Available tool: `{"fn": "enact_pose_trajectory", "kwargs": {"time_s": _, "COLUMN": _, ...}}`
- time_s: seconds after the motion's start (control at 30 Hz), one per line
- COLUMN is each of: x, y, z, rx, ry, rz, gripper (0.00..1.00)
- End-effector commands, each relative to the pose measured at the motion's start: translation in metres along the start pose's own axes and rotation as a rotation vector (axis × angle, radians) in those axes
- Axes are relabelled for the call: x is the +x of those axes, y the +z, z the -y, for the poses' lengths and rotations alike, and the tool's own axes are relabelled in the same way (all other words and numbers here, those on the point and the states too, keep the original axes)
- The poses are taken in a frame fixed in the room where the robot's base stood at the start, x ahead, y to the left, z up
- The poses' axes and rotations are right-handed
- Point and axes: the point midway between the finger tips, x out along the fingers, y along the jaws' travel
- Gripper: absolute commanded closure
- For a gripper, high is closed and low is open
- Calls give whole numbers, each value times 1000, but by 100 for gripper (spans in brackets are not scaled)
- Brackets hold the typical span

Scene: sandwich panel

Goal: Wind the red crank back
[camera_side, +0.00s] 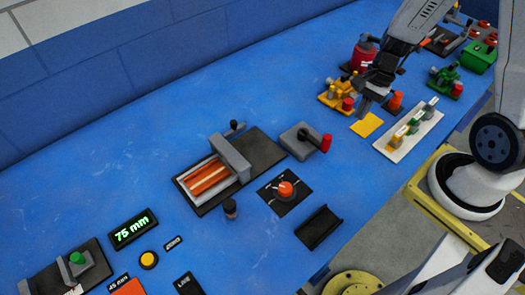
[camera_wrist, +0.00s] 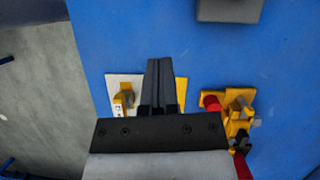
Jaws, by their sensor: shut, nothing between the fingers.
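The red crank (camera_side: 326,142) has an upright red handle on a dark arm. It is fixed to a grey block (camera_side: 303,140) near the middle of the bench. My gripper (camera_side: 364,108) hangs above the bench to the right of the crank, apart from it, near a yellow square. In the wrist view my gripper (camera_wrist: 160,62) shows its two dark fingers together, with nothing between them. A grey block (camera_wrist: 229,8) is cut off at the top of the wrist view; I cannot tell whether it is the crank's block. No red handle shows on it there.
A yellow square (camera_side: 367,124), a white strip of switches (camera_side: 408,130) and a yellow fixture (camera_side: 337,97) surround my gripper. A sliding grey bar (camera_side: 230,157) over orange strips and a red dial (camera_side: 286,189) lie left of the crank. A display (camera_side: 132,229) reads 75 mm.

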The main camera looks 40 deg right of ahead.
Motion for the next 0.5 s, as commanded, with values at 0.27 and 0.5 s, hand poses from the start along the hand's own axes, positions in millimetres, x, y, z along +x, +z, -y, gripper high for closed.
{"fn": "enact_pose_trajectory", "kwargs": {"time_s": 0.27, "x": -30, "y": 1, "z": -4, "rx": 0, "ry": -2, "rz": -1, "gripper": 100}}
{"fn": "enact_pose_trajectory", "kwargs": {"time_s": 0.5, "x": -42, "y": 1, "z": -6, "rx": 1, "ry": 0, "rz": -1, "gripper": 100}}
